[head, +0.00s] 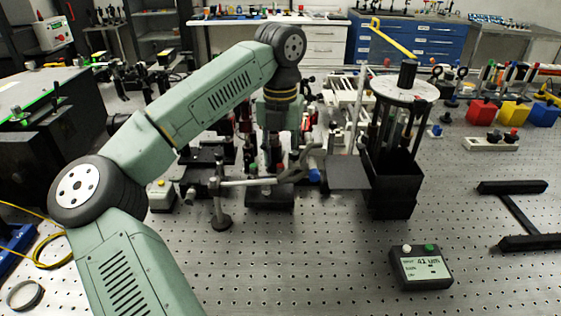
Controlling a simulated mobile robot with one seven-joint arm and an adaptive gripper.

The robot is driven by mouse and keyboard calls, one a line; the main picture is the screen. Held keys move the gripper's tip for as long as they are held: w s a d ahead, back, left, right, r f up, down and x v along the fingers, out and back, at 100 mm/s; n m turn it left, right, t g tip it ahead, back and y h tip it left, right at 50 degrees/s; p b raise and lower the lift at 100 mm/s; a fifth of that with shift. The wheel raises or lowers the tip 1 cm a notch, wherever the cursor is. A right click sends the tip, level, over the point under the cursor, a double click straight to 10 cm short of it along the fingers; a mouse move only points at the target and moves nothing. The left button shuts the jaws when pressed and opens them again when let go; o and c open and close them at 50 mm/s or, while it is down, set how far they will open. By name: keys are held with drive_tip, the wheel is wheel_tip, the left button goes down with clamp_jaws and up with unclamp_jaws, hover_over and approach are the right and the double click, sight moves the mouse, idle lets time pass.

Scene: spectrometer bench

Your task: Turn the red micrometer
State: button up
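My arm reaches from the lower left up and over the bench, and its wrist points down at the middle of the head view. My gripper (275,155) is below the wrist, small and dark among crowded optical parts. I cannot tell whether its fingers are open or shut, or whether they touch anything. Several small red parts (247,147) show around and just left of the gripper. I cannot tell which of them is the red micrometer; it may be partly hidden by my wrist and gripper.
A black post-and-plate tower (393,190) stands right of the gripper. A clamp on a rod (245,182) lies in front of it. The perforated bench top (300,270) is clear in front.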

sight(280, 171)
drive_tip(key=shift+f, duration=1.35)
drive_tip(key=shift+c, duration=0.3)
clamp_jaws()
